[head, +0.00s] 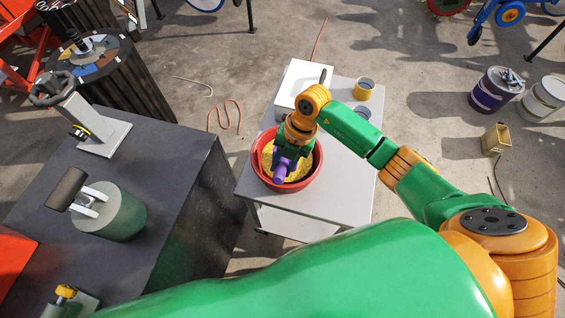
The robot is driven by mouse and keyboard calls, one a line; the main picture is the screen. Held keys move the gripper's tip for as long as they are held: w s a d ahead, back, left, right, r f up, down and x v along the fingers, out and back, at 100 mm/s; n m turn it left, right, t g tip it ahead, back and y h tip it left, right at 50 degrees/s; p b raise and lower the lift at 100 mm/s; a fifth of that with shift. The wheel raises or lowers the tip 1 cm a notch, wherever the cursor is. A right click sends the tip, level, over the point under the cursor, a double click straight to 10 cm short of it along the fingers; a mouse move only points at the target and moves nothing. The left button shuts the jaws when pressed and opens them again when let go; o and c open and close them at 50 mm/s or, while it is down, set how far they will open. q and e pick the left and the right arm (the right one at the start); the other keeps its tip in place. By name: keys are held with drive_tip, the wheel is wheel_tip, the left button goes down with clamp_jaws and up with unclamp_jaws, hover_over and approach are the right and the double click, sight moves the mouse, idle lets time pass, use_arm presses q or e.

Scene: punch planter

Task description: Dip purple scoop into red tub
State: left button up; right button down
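The red tub (317,169) stands on a small light-grey table and holds yellow grainy material (300,172). My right arm reaches in from the right, and my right gripper (286,152) points down over the tub. It is shut on the purple scoop (280,172), which is at the tub's middle, over or in the yellow material. The gripper hides part of the scoop, and I cannot tell how deep the scoop's end sits. My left gripper is not in view.
A dark workbench (165,165) with a green cylinder press (110,212) stands to the left. Paint cans (495,90) stand on the floor at right.

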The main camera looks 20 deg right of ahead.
sight(281, 170)
wheel_tip(281, 170, up, 3)
drive_tip(key=p, duration=0.2)
drive_tip(key=shift+r+p, duration=0.2)
drive_tip(key=shift+p, duration=0.1)
drive_tip(key=shift+r+p, duration=0.15)
drive_tip(key=shift+p, duration=0.2)
drive_tip(key=shift+s+a+t+h+p, duration=0.25)
drive_tip(key=shift+s+t+h+p, duration=0.4)
drive_tip(key=shift+t+p, duration=0.35)
drive_tip(key=shift+s+a+f+n+t+h, duration=0.35)
drive_tip(key=shift+s+f+t+h, duration=0.2)
drive_tip(key=shift+t, duration=0.55)
drive_tip(key=shift+a+f+t+b, duration=0.1)
drive_tip(key=shift+a+t+b, duration=0.1)
drive_tip(key=shift+t+b, duration=0.4)
drive_tip(key=shift+f+h+b, duration=0.1)
drive_tip(key=shift+h+b, duration=0.2)
drive_tip(key=shift+b, duration=0.85)
drive_tip(key=shift+s+b, duration=0.15)
drive_tip(key=shift+b, duration=0.3)
drive_tip(key=shift+s+r+t, duration=0.1)
drive_tip(key=shift+r+t, duration=0.1)
drive_tip(key=shift+t, duration=0.1)
